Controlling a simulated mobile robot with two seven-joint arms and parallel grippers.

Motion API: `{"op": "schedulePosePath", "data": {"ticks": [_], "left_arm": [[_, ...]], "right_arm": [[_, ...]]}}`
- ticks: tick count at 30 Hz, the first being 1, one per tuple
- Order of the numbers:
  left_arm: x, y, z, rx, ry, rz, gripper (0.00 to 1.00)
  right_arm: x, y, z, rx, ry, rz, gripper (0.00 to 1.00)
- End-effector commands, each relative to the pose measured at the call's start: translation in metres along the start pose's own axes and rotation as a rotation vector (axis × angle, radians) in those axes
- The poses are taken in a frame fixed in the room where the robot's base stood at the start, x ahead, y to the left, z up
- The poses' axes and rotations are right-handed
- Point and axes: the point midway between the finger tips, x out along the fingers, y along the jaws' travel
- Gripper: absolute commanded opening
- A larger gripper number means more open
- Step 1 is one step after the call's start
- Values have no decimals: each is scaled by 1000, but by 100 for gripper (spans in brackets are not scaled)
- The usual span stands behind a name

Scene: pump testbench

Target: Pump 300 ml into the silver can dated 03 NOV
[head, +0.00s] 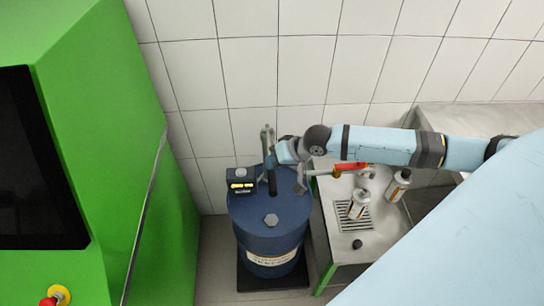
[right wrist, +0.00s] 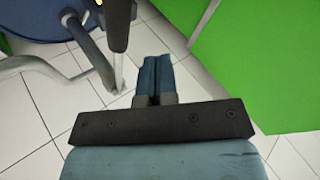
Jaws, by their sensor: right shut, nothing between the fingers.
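The blue drum (head: 268,232) stands on a dark base, with a hand pump on top and a dark lever (head: 272,187). A dark meter (head: 241,187) with a yellow-lit display sits at its left; the reading is illegible. A spout with a red grip (head: 350,167) reaches right over the bench.
A green cabinet (head: 95,150) with a black screen fills the left. The metal bench (head: 385,235) right of the drum carries the grate (head: 352,220) and a small black cap (head: 357,244). The tiled wall is close behind.

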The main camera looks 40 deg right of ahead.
Motion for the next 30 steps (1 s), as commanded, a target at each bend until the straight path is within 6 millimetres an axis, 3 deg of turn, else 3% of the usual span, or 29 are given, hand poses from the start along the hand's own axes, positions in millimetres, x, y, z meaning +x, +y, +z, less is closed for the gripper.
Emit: {"op": "schedulePosePath", "data": {"ticks": [1, 9, 30], "left_arm": [[-6, 0, -10, 0, 2, 0, 61], [-2, -1, -9, 1, 7, -1, 61], [-3, 0, -5, 0, 0, 0, 61]], "right_arm": [[-8, -6, -5, 1, 0, 0, 0], [-20, -14, -14, 1, 0, -1, 0], [-20, -15, -14, 1, 0, -1, 0]]}}
